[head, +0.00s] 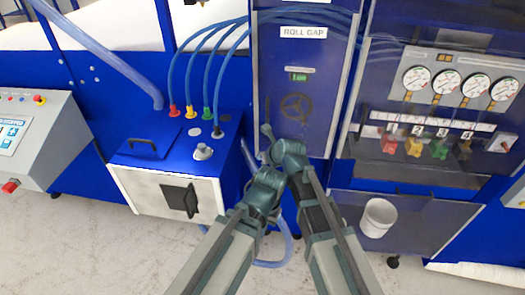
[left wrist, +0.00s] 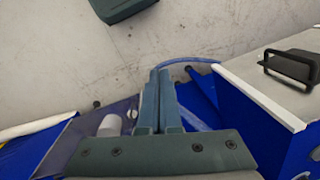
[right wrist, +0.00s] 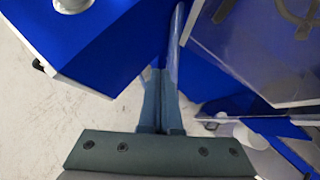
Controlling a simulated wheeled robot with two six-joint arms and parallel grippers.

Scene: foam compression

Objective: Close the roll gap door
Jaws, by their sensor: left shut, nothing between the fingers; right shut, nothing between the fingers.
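The roll gap compartment is the tall blue bay under the ROLL GAP label (head: 303,32), with a dark handwheel (head: 296,107) inside. A see-through door with a silver edge (head: 345,85) appears in front of it; I cannot tell how far it stands open. My right gripper (head: 267,132) is shut and empty, just left of the compartment's lower part. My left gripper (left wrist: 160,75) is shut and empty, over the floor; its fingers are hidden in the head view.
A blue box (head: 175,145) with a white front and black handle stands left of my grippers. A gauge cabinet (head: 440,75) and a white bucket (head: 378,217) are at right. Floor is clear at lower left.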

